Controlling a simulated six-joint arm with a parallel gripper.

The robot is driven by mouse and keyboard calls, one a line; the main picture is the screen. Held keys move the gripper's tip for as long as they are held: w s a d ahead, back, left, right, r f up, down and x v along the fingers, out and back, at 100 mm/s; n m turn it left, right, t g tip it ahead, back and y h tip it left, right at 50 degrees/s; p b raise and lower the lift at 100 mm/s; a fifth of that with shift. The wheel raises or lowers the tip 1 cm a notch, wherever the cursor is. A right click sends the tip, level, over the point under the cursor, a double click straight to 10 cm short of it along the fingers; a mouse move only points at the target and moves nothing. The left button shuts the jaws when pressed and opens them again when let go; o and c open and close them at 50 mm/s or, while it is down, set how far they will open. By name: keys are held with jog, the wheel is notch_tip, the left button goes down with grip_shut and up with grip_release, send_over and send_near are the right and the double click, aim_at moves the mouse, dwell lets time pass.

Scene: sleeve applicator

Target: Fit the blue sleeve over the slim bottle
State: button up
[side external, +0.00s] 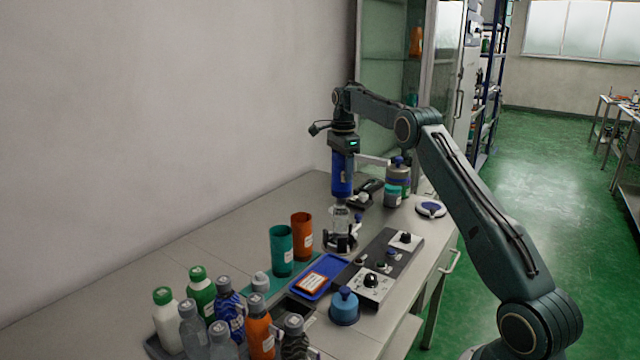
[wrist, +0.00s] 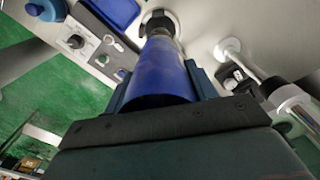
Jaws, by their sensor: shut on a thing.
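My gripper (side external: 343,159) is shut on the blue sleeve (side external: 342,176), which hangs upright below it. The sleeve also fills the middle of the wrist view (wrist: 160,75), between the two jaws. The slim bottle (side external: 341,219) is clear and stands upright in a dark holder (side external: 341,241) directly under the sleeve. The sleeve's lower end is at the bottle's top in the side view. I cannot tell whether it is around the bottle's neck or just above it.
A teal sleeve (side external: 281,250) and an orange sleeve (side external: 302,236) stand left of the holder. A blue tray (side external: 330,266) and a control panel (side external: 384,262) with knobs lie in front. Several bottles (side external: 200,290) crowd the near left. Jars (side external: 397,180) stand behind on the right.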

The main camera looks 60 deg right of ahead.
aim_at(341, 196)
jog(key=shift+f, duration=0.55)
dwell(0.4)
jog(key=shift+f, duration=0.75)
jog(key=shift+f, duration=0.35)
jog(key=shift+f, duration=0.35)
jog(key=shift+f, duration=0.35)
jog(key=shift+f, duration=1.05)
jog(key=shift+f, duration=0.35)
jog(key=shift+f, duration=1.05)
jog(key=shift+f, duration=0.1)
